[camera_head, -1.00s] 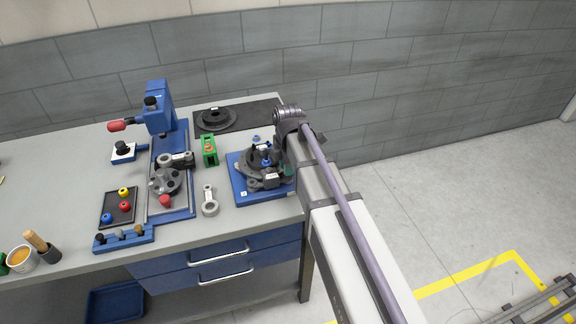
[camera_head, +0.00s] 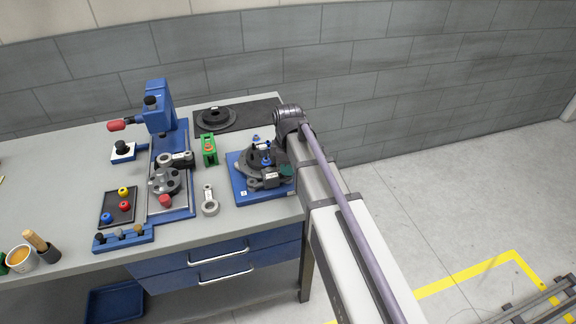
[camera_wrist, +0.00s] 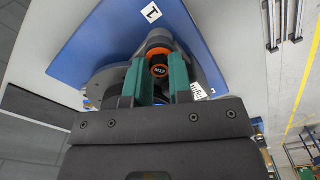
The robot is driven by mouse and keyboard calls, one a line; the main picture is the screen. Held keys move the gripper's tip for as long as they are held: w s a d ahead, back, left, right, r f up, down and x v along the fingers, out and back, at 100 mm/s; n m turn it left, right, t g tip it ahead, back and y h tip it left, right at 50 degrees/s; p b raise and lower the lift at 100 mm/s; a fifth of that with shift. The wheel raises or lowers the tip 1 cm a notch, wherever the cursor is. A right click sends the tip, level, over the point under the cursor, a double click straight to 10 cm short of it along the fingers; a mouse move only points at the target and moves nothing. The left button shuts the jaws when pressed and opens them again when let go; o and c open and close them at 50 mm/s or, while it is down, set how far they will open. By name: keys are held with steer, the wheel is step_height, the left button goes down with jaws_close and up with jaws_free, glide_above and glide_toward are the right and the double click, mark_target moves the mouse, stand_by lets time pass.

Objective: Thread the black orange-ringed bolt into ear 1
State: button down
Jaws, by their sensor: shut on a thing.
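The black orange-ringed bolt (camera_wrist: 159,68) is between the teal fingers of my gripper (camera_wrist: 160,82) in the wrist view, its marked head facing the camera. My gripper is shut on it. A round grey ear (camera_wrist: 159,42) lies just beyond the bolt, close to a white label with a 1 (camera_wrist: 151,12) on the blue plate (camera_wrist: 90,45). The bolt's shank is hidden, so I cannot tell whether it is in the ear's hole. In the head view, the dark casting (camera_head: 262,160) sits on the blue plate (camera_head: 240,194), and my gripper (camera_head: 287,170) is at its right side, mostly hidden.
Blue bolts (camera_head: 266,161) stand on the casting. Left of the plate are a green block (camera_head: 209,151), a grey link (camera_head: 209,207) and a blue press (camera_head: 156,108). A dark round part (camera_head: 216,119) lies on a black mat behind. The table's right edge is close to my arm.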

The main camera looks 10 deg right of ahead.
steer(key=m, duration=0.5)
steer(key=shift+f, duration=0.1)
steer(key=shift+m, duration=1)
steer(key=m, duration=0.3)
steer(key=shift+m, duration=0.4)
steer(key=m, duration=0.3)
steer(key=shift+f, duration=0.1)
steer(key=m, duration=0.2)
steer(key=shift+m, duration=0.7)
